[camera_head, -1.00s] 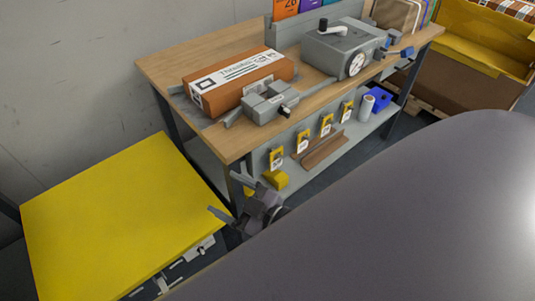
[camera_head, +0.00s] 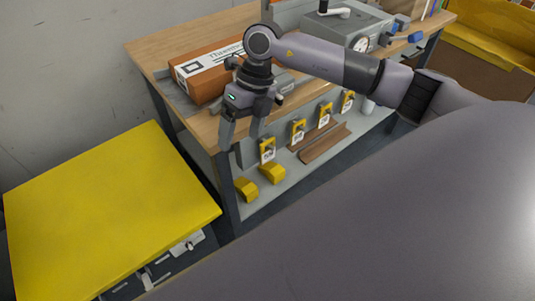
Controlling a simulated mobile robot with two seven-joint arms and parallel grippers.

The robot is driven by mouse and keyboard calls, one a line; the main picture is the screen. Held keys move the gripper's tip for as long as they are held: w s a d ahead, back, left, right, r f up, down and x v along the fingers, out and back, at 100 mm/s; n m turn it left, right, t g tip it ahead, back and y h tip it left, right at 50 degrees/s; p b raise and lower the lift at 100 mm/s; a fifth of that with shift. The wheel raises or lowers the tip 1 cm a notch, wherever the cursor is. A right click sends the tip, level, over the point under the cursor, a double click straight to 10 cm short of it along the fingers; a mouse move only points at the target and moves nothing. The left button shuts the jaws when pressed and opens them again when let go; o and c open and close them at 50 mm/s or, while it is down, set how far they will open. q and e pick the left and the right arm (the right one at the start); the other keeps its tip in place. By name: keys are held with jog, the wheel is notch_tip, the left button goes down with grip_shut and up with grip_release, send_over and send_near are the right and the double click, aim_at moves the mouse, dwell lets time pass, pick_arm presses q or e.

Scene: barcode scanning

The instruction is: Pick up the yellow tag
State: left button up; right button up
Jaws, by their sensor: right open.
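Several yellow tags with white labels hang in a row on the grey board under the workbench: a nearest one (camera_head: 266,150), a second (camera_head: 298,131), a third (camera_head: 324,115) and a far one (camera_head: 347,101). I cannot tell which one is meant. My right gripper (camera_head: 241,144) points down at the bench's near corner, left of the nearest tag in the picture. Its two fingers are apart with nothing between them. It appears apart from the tags. My left gripper is not in view.
The wooden workbench (camera_head: 150,53) carries an orange labelled box (camera_head: 195,83) and a grey machine with a dial (camera_head: 345,27). Yellow blocks (camera_head: 246,188) (camera_head: 272,173) and a brown angle piece (camera_head: 325,145) lie on the lower shelf. A yellow-topped cart (camera_head: 105,210) stands at left.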

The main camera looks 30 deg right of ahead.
jog(key=w+d+r+m+h, duration=0.1)
jog(key=w+d+r+h, duration=0.2)
jog(key=d, duration=0.5)
jog(key=h, duration=0.1)
send_over(268, 141)
jog(key=shift+t, duration=0.3)
jog(key=f, duration=0.6)
jog(key=shift+s+f, duration=0.3)
jog(key=shift+f, duration=0.1)
jog(key=shift+w+f, duration=0.2)
jog(key=shift+f, duration=1.15)
jog(key=shift+w+f, duration=0.2)
jog(key=shift+f, duration=1.1)
jog(key=c, duration=1.4)
jog(key=shift+r, duration=0.1)
